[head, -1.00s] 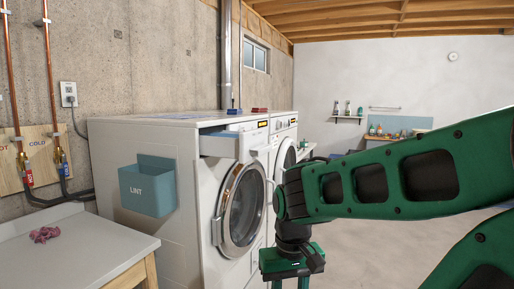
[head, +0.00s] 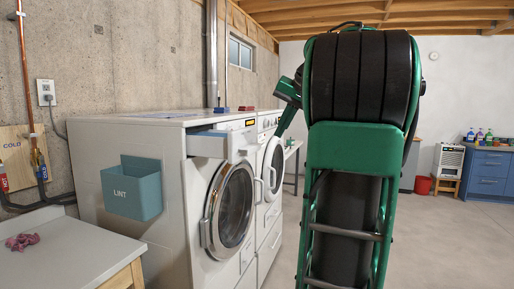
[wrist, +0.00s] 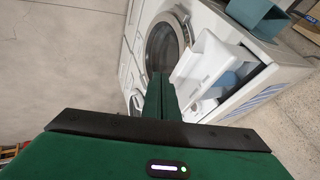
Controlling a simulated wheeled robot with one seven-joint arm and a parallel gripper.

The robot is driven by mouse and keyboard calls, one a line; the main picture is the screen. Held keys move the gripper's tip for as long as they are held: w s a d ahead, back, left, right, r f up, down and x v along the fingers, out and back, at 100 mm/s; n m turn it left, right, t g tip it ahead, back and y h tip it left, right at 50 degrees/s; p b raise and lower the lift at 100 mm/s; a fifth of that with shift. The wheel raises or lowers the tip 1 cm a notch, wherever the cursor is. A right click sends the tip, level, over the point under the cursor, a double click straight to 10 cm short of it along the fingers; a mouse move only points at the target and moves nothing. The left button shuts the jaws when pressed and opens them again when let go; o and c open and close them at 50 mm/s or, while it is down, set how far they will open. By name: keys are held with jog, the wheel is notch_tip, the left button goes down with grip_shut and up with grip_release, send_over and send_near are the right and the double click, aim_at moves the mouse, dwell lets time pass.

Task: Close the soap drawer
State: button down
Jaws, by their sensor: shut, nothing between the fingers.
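The soap drawer (head: 222,144) is pulled out from the top front of the nearer washing machine (head: 170,170). In the wrist view the white drawer (wrist: 203,62) juts out to the right of my fingers, with its blue-grey inside showing. My gripper (wrist: 160,80) is shut and empty, its green fingers together and pointing toward the machine front. In that view the fingertips overlap the area by the round door, left of the drawer; I cannot tell the gap. In the head view my arm stands in front of much of the scene, and a green end part shows beside the second machine.
The round door (head: 230,207) of the nearer machine is shut. A second machine (head: 270,190) stands beyond it. A blue LINT bin (head: 132,188) hangs on the near side. A counter with a pink cloth (head: 22,241) is at lower left. Floor on the right is open.

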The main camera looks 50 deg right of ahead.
jog(key=w+d+f, duration=0.1)
jog(key=w+f, duration=0.5)
jog(key=w, duration=0.3)
jog(key=shift+d+f, duration=0.15)
jog(key=shift+f, duration=0.1)
dwell(0.4)
